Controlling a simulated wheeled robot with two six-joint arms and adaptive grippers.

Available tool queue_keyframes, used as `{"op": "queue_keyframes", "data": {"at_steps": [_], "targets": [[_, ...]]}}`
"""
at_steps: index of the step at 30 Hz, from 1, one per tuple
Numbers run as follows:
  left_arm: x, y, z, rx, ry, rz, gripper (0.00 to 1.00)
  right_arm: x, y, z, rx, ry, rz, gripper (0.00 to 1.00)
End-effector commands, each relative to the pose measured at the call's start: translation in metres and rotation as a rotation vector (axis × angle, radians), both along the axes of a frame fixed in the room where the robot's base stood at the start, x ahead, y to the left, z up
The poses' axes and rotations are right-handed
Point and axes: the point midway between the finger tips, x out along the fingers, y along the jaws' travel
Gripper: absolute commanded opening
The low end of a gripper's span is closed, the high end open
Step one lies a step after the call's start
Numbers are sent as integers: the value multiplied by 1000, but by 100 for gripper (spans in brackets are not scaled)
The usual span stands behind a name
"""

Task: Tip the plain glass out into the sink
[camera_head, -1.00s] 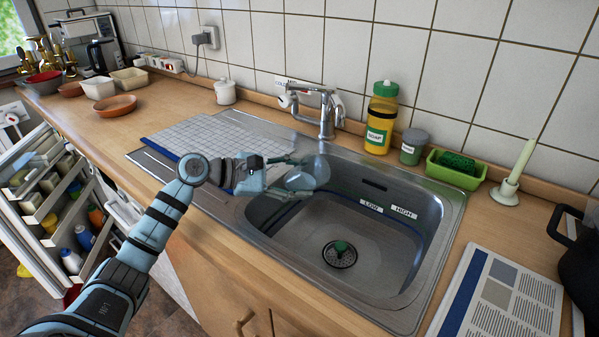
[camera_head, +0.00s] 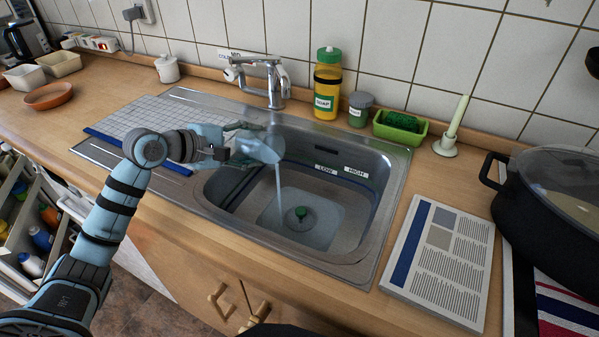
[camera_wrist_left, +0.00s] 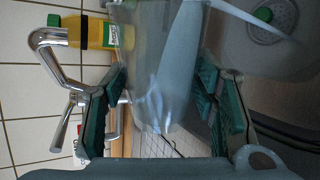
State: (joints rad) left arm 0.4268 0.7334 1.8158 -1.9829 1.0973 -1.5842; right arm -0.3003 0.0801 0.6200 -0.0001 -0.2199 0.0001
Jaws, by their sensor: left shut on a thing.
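My left gripper (camera_head: 256,140) is shut on the plain glass (camera_head: 263,150), a clear tumbler, over the left part of the sink. The glass is tilted with its mouth down and to the right. A thin stream of water falls from it into the sink (camera_head: 372,215). In the left wrist view the glass (camera_wrist_left: 155,70) sits between my two green-padded fingers, and the stream shows at its mouth. A green plug (camera_head: 300,213) is at the drain, with a pale patch of water around it. My right gripper is not in view.
The tap (camera_head: 272,85) stands behind the sink, close to the glass. The soap bottle (camera_head: 327,88), a grey-green jar (camera_head: 359,110) and a green sponge tray (camera_head: 399,128) line the back. A printed sheet (camera_head: 440,262) and a black pot (camera_head: 550,215) are on the right.

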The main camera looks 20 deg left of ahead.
Motion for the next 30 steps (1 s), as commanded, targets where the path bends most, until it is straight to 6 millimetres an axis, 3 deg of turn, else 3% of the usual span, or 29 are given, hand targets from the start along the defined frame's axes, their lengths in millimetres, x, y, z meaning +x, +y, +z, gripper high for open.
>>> {"op": "queue_keyframes", "data": {"at_steps": [7,14,25,30], "targets": [[0,-1,2,16,-8,-2,14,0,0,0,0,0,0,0],[-3,-7,14,190,-81,-2,14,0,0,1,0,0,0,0],[-3,-9,15,212,-90,-3,13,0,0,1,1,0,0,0],[-6,-16,24,356,-152,-3,13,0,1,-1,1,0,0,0]]}}
